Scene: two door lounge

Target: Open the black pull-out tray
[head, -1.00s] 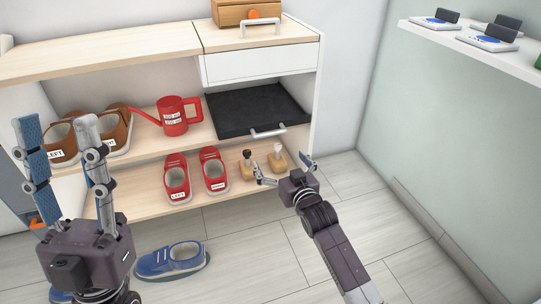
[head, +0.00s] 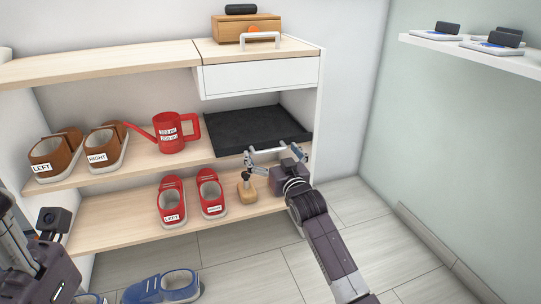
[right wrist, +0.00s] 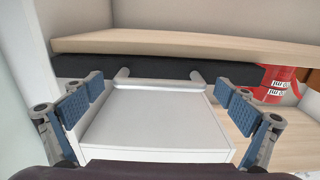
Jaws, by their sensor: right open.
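The black pull-out tray (head: 255,130) sits in the cabinet compartment below the white drawer, with a pale bar handle (head: 268,150) on its front edge. My right gripper (head: 270,154) is open at the handle. In the right wrist view, its blue-padded fingers (right wrist: 160,115) stand apart on both sides, and the handle (right wrist: 160,82) lies across the gap just beyond them, in front of the black tray edge (right wrist: 205,70). I see no grip on the handle. My left gripper (head: 45,275) is partly in view at the lower left; its fingertips do not show.
A red watering can (head: 172,132) stands left of the tray and brown shoes (head: 105,150) further left. Red shoes (head: 190,200) and a wooden-based item (head: 247,190) are on the shelf below. Blue shoes (head: 165,287) lie on the floor. Clear floor (head: 340,205) is at the right.

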